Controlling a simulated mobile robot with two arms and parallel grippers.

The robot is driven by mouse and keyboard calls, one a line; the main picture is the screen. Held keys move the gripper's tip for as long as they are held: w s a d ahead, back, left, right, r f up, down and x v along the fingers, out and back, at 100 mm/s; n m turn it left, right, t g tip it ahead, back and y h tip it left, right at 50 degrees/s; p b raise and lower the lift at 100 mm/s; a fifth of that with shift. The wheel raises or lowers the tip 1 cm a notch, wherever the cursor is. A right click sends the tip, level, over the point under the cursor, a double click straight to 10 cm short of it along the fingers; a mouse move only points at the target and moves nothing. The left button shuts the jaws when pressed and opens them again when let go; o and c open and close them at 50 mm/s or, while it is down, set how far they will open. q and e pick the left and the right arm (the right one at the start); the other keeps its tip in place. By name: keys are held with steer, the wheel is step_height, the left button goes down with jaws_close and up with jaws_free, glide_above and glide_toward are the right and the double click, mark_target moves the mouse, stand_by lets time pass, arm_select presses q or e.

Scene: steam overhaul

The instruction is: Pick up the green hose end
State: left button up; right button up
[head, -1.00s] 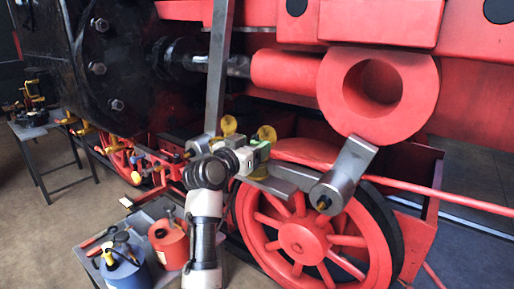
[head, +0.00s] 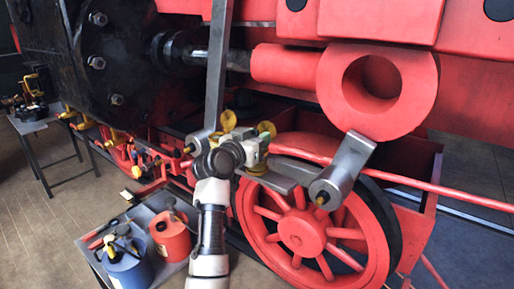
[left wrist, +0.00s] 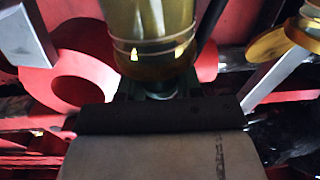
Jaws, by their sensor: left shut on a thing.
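My left gripper (head: 258,152) is beside the locomotive, just above the red spoked wheel and below two yellow round knobs. It is shut on a small green piece (head: 264,146), which I take for the green hose end; it is mostly hidden by the jaws. In the left wrist view, the gripper's grey body with a dark front edge fills the bottom. A little green (left wrist: 128,88) shows just past that edge, below a yellowish, see-through cylinder (left wrist: 150,25) with rings around it. No hose can be made out. My right gripper is not in view.
A red spoked wheel (head: 303,232) and grey metal rods stand close to the gripper. A low table (head: 180,274) at the lower left holds a blue can (head: 128,268) and a red can (head: 172,242). Another table (head: 36,125) stands far left. Floor is open at left.

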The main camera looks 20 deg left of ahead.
arm_select(q)
steer(key=shift+r, duration=0.1)
step_height(320, 180, up, 9)
steer(key=b, duration=0.3)
steer(key=shift+r, duration=0.45)
